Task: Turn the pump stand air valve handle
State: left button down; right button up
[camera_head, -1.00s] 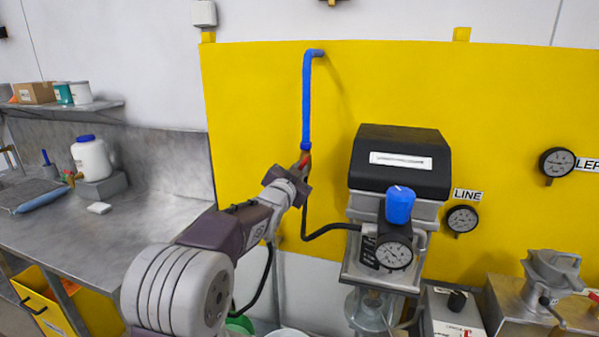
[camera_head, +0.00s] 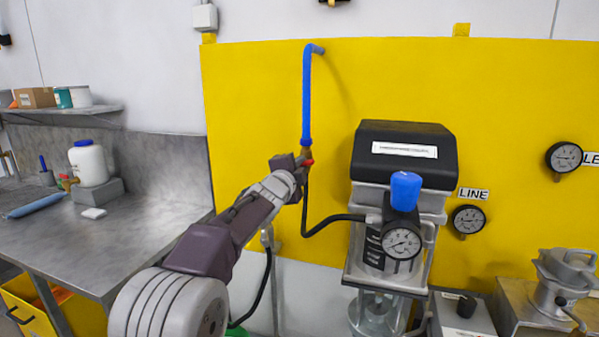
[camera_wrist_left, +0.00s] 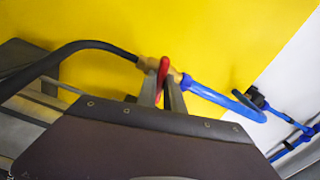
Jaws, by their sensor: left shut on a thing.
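The blue air pipe (camera_head: 307,100) comes down the yellow panel to a small brass valve (camera_head: 308,152) with a red handle (camera_head: 309,162). A black hose (camera_head: 305,205) runs from the valve to the pump stand (camera_head: 400,205). My left gripper (camera_head: 303,161) is at the valve. In the left wrist view the red handle (camera_wrist_left: 162,78) stands between the fingers of my left gripper (camera_wrist_left: 162,88), which is shut on it. The brass fitting (camera_wrist_left: 148,63) shows behind. The fingers hide part of the valve. My right gripper is out of view.
The pump stand, with a blue knob (camera_head: 405,190) and a gauge (camera_head: 402,243), stands right of my left gripper. A steel bench (camera_head: 130,230) with a white jug (camera_head: 88,162) is at the left. The yellow panel (camera_head: 255,110) is close behind the valve.

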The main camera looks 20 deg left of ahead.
pick_arm(q)
jog(key=shift+m+b, duration=0.3)
jog(key=shift+m, duration=0.9)
jog(key=shift+f, duration=0.1)
jog(key=c, duration=1.5)
grip_release()
jog(key=shift+o, duration=0.2)
jog(key=s+b, duration=0.1)
jog(key=s, duration=0.8)
jog(key=shift+a+b, duration=0.15)
jog(key=shift+b, duration=0.25)
